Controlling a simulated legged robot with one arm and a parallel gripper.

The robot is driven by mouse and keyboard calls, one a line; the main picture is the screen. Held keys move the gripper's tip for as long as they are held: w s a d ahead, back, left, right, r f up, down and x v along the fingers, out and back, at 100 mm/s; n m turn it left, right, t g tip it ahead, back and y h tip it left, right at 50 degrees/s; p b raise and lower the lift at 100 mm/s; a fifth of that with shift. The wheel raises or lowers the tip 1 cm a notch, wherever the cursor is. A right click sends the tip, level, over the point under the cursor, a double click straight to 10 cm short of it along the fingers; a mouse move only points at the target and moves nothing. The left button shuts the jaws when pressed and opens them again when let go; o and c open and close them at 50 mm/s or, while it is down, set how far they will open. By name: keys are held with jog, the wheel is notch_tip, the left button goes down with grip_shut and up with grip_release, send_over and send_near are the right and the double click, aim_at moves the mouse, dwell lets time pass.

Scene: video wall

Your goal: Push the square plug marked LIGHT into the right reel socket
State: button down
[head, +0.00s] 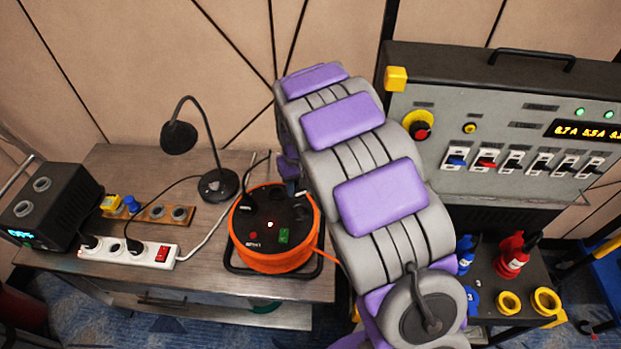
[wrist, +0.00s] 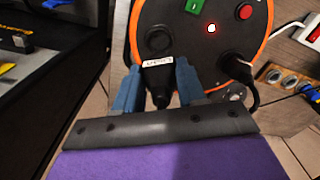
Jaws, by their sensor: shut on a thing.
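The orange cable reel (head: 275,262) with a black top face stands on the wooden cabinet in the head view. It also fills the top of the wrist view (wrist: 195,50). My gripper (wrist: 158,72) is shut on the black plug (wrist: 157,82), whose white label reads LIGHT upside down. The plug lies over the reel face near its rim. I cannot tell whether its pins are in a socket, as the plug covers the spot. Another black plug (wrist: 235,67) sits on the reel's other side. In the head view my arm hides most of the gripper and the held plug.
A black desk lamp (head: 218,184), a white power strip (head: 130,252) and a dark box with a display (head: 48,208) stand left of the reel. A grey switch panel (head: 510,130) rises at right. Below it a low stand holds red and blue connectors.

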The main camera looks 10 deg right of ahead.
aim_at(299, 199)
jog(key=shift+f+b, duration=0.95)
jog(key=shift+f, duration=2.15)
jog(key=shift+f, duration=1)
jog(key=shift+c, duration=0.8)
grip_release()
jog(key=shift+r+p, duration=0.15)
jog(key=shift+p, duration=0.15)
jog(key=shift+r+p, duration=1.05)
jog(key=shift+r, duration=1.8)
